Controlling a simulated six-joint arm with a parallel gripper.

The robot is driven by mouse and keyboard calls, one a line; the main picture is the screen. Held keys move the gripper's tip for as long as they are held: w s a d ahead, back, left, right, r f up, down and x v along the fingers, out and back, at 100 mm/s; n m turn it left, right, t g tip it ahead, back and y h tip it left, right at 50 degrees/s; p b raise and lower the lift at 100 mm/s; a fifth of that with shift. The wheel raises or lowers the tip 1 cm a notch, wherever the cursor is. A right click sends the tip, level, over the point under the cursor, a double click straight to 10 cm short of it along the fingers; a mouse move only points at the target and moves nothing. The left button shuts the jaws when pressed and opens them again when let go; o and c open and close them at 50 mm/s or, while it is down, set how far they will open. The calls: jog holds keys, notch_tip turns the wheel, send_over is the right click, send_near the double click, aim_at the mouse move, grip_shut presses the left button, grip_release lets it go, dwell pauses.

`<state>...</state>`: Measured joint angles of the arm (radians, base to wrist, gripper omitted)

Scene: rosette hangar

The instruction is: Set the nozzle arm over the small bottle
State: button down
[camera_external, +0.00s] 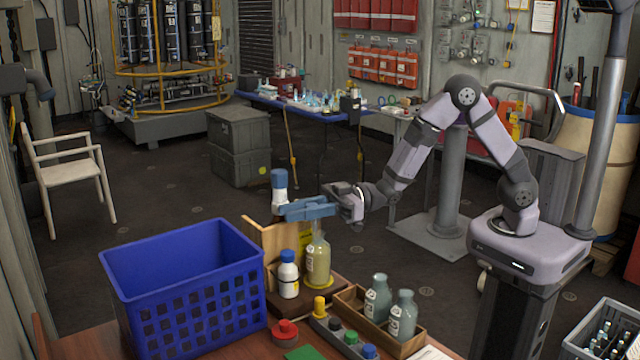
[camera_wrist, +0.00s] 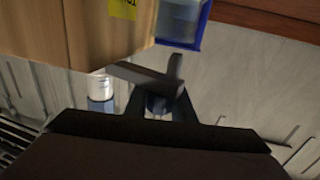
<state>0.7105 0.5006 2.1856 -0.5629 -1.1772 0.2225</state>
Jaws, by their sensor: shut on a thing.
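The blue nozzle arm (camera_external: 308,208) lies level above the wooden dispensing stand (camera_external: 265,240) in the external view. My gripper (camera_external: 345,206) is shut on its right end. A small white bottle with a blue cap (camera_external: 289,276) stands upright in front of the stand, below and apart from the nozzle arm. A larger glass bottle with yellowish liquid (camera_external: 318,262) stands beside it, with its neck close under the arm. A tall blue-capped bottle (camera_external: 279,188) shows behind the arm. In the wrist view a grey bar (camera_wrist: 145,76) crosses by my fingers; its exact contact is unclear.
A blue crate (camera_external: 185,285) stands left of the bottles. A wooden tray (camera_external: 350,297) with two glass bottles is at the right. Small coloured-capped containers and a red item (camera_external: 285,332) are in front. Open air lies above the table.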

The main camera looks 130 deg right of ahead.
jog(key=w+m+h+b, duration=0.1)
jog(key=h, duration=0.1)
jog(key=w+m+g+h+b, duration=0.1)
jog(key=h+b, duration=0.1)
jog(key=shift+w+d+f+m, duration=0.1)
jog(key=shift+f+m, duration=0.05)
jog(key=shift+m, duration=0.25)
jog(key=shift+w+d+m+g+h+b, duration=0.25)
jog(key=shift+w+m+g+h+b, duration=0.25)
jog(key=shift+m+g+h+b, duration=0.45)
jog(key=shift+w+d+r+m+g+h+p, duration=0.15)
jog(key=shift+w+d+m+g+h, duration=0.2)
jog(key=shift+m+g+h, duration=0.35)
jog(key=shift+w+d+m+g+h+p, duration=0.15)
jog(key=shift+w+d+m+g+h, duration=0.3)
jog(key=shift+h, duration=0.5)
jog(key=shift+w+d+r+m+g+h+p, duration=0.15)
jog(key=shift+w+d+m+g+h, duration=0.15)
jog(key=shift+m+g+h, duration=0.4)
jog(key=c, duration=1.5)
grip_release()
jog(key=shift+f, duration=0.1)
jog(key=shift+s, duration=0.1)
